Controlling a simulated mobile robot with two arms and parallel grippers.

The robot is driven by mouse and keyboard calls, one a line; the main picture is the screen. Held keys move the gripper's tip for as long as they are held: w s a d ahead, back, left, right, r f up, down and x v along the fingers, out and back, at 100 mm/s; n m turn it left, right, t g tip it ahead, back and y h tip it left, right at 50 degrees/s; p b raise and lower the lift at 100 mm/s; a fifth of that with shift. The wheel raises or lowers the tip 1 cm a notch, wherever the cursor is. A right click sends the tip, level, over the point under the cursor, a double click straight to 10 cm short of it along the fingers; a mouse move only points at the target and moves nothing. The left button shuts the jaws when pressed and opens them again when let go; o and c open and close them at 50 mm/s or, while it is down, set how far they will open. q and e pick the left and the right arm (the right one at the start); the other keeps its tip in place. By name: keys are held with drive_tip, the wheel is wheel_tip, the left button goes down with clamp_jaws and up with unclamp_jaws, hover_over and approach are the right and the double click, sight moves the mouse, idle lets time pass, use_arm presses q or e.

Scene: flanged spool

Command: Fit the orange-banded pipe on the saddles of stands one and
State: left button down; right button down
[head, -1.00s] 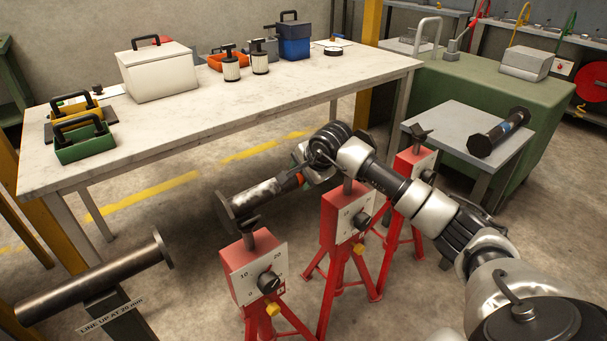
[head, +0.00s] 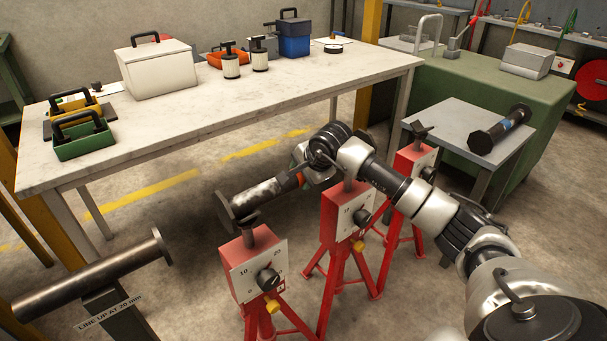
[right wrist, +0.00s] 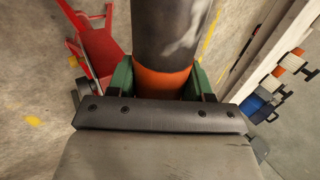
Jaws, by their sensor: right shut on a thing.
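The orange-banded pipe (head: 265,194) is a dark steel spool with a flange at its left end. My right gripper (head: 305,170) is shut on it at the orange band, which also shows between the green fingers in the right wrist view (right wrist: 165,82). The pipe's flanged end is by the top of the nearest red stand (head: 254,265); I cannot tell whether it touches the saddle. A second red stand (head: 343,215) is below my right wrist, its saddle hidden. A third red stand (head: 413,170) has an empty dark saddle. My left gripper is not in view.
A fixed flanged pipe (head: 95,276) lies at the lower left on a support labelled "LINE UP AT 20 mm". A blue-banded pipe (head: 500,130) lies on the small grey table (head: 455,124). The long white workbench (head: 250,105) behind carries boxes and filters.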

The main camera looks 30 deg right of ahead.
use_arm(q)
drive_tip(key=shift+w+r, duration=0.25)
use_arm(e)
drive_tip(key=shift+r, duration=0.15)
drive_tip(key=shift+c, duration=1.9)
unclamp_jaws()
drive_tip(key=shift+s+f, duration=0.1)
drive_tip(key=shift+f, duration=0.2)
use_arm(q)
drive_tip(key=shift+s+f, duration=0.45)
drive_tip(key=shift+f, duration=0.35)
use_arm(e)
drive_tip(key=v, duration=1.1)
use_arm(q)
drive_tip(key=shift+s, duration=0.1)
use_arm(e)
drive_tip(key=shift+r, duration=0.15)
